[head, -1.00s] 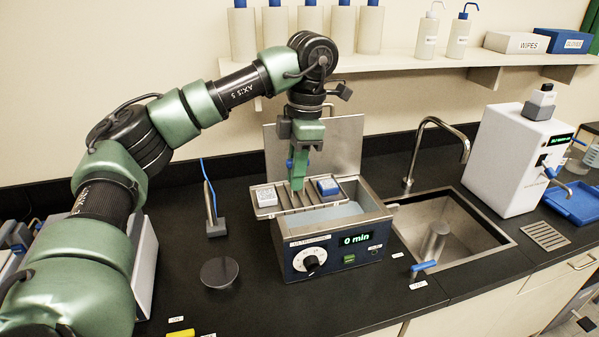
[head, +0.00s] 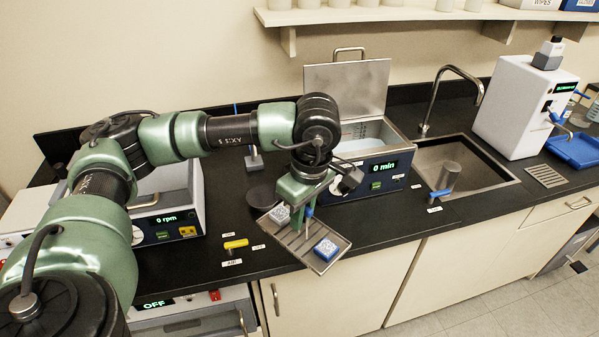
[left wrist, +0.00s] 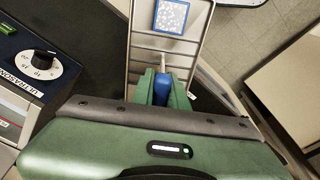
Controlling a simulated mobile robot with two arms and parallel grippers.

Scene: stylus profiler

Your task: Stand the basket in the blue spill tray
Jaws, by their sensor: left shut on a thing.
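The metal wire basket (head: 330,264) hangs in the air near the counter's front edge, out of the bath. It carries a white-topped block (head: 279,214) and a blue block with a pale patterned top (head: 325,250). My left gripper (head: 305,222) is shut on the basket's upright blue grip; the left wrist view shows the fingers (left wrist: 163,90) around this grip, with the basket (left wrist: 150,45) beyond. The blue spill tray (head: 578,153) lies on the counter at the far right, beside the white dispenser. My right gripper is not in view.
The open bath (head: 375,150) reads 0 min, its lid (head: 347,88) raised behind. The sink (head: 480,180) with its tall tap (head: 455,75) and the white dispenser (head: 525,105) stand between the basket and the tray. A drain grid (head: 546,176) lies before the dispenser.

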